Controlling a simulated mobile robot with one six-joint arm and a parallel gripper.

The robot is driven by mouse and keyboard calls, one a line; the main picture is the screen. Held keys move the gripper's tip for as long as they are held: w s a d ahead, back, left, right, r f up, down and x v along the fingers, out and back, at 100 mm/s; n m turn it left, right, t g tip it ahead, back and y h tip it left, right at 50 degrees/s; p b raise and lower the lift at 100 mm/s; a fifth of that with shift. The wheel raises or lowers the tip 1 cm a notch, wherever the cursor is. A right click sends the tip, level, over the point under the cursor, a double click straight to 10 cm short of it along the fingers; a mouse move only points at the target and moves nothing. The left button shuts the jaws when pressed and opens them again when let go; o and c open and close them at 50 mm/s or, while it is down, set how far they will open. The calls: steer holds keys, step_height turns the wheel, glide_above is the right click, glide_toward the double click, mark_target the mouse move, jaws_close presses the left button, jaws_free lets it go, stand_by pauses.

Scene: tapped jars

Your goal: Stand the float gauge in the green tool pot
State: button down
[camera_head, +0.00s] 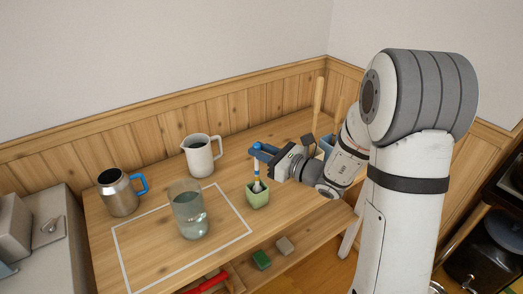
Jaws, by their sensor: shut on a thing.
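The green tool pot (257,199) stands upright on the wooden table, near its front edge and right of the white outline. The float gauge (257,172) is a thin, upright stick with white and blue parts. My gripper (261,153), with blue fingers, is shut on its upper part, above the pot. The fingers hide the gauge's top.
A glass jar of water (189,212) stands inside the white outline (139,266). A white pitcher (198,158) and a steel jug (118,195) with a blue handle stand behind and left. A blue container (327,143) is behind my arm. A lower shelf holds a green block (261,260).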

steer(key=shift+f, duration=0.2)
stand_by(0.3)
steer(key=shift+f+b, duration=0.5)
steer(key=shift+b, duration=0.1)
steer(key=c, duration=1.2)
jaws_free()
steer(key=shift+b+v, duration=0.35)
steer(key=shift+v, duration=3.5)
steer(key=shift+r, duration=0.1)
